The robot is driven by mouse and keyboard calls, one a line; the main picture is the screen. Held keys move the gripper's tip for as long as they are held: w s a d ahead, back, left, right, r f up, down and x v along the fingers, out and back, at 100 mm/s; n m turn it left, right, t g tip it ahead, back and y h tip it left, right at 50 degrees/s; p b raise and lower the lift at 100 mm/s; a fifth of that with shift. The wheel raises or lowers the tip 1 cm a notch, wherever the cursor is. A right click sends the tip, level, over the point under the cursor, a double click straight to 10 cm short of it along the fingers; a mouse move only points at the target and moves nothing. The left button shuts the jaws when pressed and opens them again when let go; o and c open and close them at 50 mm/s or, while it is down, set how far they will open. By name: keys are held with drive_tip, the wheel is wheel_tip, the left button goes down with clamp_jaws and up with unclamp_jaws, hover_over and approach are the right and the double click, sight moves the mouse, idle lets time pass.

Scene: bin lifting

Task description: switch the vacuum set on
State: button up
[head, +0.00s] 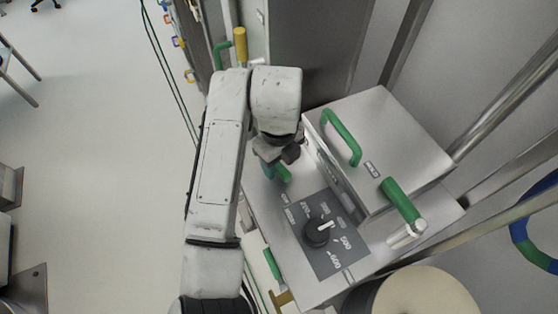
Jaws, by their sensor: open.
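A steel unit (262,207) with a dark dial plate stands right of my arm, and I take it to be the vacuum set. A black round knob (317,233) with a white pointer sits on the plate, with printed numbers around it. A small green lever or handle (283,174) sticks out near the unit's far left corner. My gripper (282,158) is open just above this green part. My wrist hides part of it, and I cannot tell whether they touch. Which part is the on switch is not clear.
A raised steel box (385,135) with a green handle (341,137) and a green-gripped lever (402,200) stands close right of my gripper. Another green handle (271,264) is on the unit's left side. Steel rails cross at right.

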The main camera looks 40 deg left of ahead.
drive_tip(key=shift+f, duration=0.45)
clamp_jaws()
idle(0.4)
